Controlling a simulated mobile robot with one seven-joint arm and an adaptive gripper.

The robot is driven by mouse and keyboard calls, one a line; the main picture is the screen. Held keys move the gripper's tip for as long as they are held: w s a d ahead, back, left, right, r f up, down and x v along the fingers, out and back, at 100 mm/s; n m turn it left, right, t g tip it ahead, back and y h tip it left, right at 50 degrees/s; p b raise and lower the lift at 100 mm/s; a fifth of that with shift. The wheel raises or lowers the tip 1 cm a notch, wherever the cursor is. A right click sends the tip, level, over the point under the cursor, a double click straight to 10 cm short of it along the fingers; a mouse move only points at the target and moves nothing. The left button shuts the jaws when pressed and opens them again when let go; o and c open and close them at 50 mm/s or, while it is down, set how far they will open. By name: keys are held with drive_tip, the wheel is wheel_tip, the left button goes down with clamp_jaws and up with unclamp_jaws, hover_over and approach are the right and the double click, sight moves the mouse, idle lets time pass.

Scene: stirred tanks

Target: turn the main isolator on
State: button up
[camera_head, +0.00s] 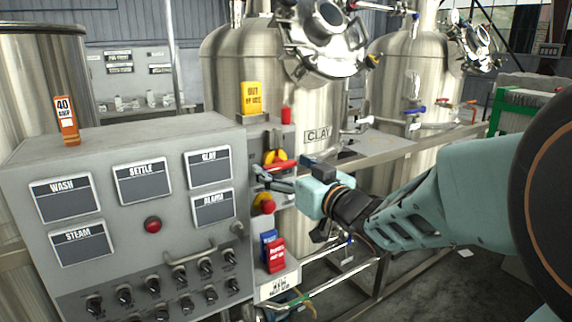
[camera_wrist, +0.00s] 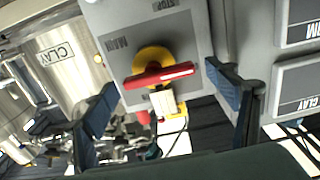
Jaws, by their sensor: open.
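The main isolator (camera_head: 280,158) is a red handle on a yellow disc, on a grey box at the right end of the control panel. In the wrist view the isolator's red handle (camera_wrist: 160,75) lies nearly level in the picture, slightly tilted. The word MAIN is printed beside it on the box. My gripper (camera_head: 279,170) is open in front of the isolator, just below it in the head view. In the wrist view the fingers of my gripper (camera_wrist: 168,100) stand wide apart, one to each side of the handle. I see no contact with the handle.
A red button on yellow (camera_head: 265,204) and red and blue tags (camera_head: 275,255) sit below my gripper. The grey panel (camera_head: 120,180) with knobs and labels stands to the left. A yellow tag (camera_head: 252,98) stands above. Steel tanks (camera_head: 225,65) and a rail lie behind.

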drive_tip(key=c, duration=1.2)
drive_tip(key=shift+o, duration=0.2)
drive_tip(key=shift+d, duration=0.1)
drive_tip(key=m+p, duration=0.3)
drive_tip(key=shift+r+m, duration=0.25)
drive_tip(key=shift+m, duration=0.05)
drive_tip(key=m+p, duration=0.2)
drive_tip(key=m, duration=0.1)
drive_tip(key=m+p, duration=0.1)
drive_tip(key=m, duration=0.1)
drive_tip(key=shift+w+d+r+p, duration=0.15)
drive_tip(key=shift+d+p, duration=0.1)
drive_tip(key=shift+p, duration=0.15)
drive_tip(key=m+p, duration=0.4)
drive_tip(key=m, duration=0.1)
drive_tip(key=shift+w+d+m, duration=0.1)
drive_tip(key=shift+d+m, duration=0.05)
drive_tip(key=shift+m, duration=0.25)
drive_tip(key=shift+f+m+p, duration=0.2)
drive_tip(key=shift+m+p, duration=0.95)
drive_tip(key=shift+m, duration=0.65)
